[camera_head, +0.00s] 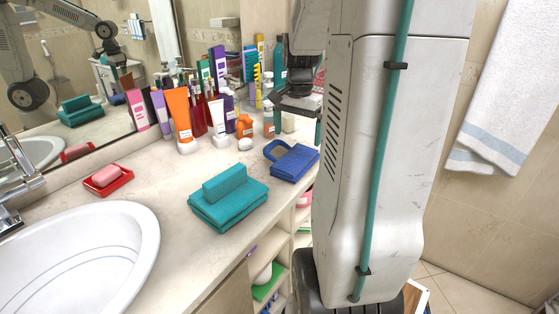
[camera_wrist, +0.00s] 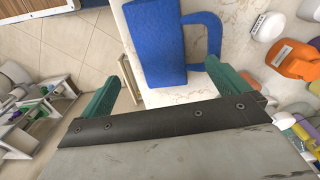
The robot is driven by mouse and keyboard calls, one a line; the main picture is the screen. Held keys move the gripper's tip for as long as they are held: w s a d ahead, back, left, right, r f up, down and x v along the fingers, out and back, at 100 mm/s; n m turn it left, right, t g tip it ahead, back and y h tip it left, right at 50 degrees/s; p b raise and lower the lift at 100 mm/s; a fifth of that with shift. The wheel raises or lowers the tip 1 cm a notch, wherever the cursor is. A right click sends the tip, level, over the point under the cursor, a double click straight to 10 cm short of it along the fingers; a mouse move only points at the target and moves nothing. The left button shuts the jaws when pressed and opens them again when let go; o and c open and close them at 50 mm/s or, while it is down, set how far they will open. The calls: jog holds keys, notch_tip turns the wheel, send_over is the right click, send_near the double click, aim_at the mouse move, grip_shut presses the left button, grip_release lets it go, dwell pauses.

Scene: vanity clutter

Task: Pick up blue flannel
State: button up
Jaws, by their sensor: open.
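The blue flannel (camera_head: 294,162) lies folded on the countertop near its right edge, with a loop on its left side. In the wrist view the blue flannel (camera_wrist: 155,42) is beyond the fingertips, with its loop to the right. My gripper (camera_wrist: 165,82) is open and empty, its two green fingers spread apart. In the head view my gripper (camera_head: 294,120) hangs above and behind the flannel, partly hidden by my own arm. No contact between fingers and flannel shows.
A teal folded towel (camera_head: 228,200) lies left of the flannel. A red soap dish (camera_head: 108,181) sits beside the white sink (camera_head: 80,262). Several tubes and bottles, including an orange tube (camera_head: 180,112), crowd the back by the mirror. Open shelves (camera_head: 283,250) lie below the counter edge.

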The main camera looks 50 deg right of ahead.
aim_at(296, 158)
notch_tip(296, 158, down, 8)
jog(key=shift+s, duration=0.1)
dwell(0.4)
jog(key=shift+c, duration=0.3)
jog(key=c, duration=0.9)
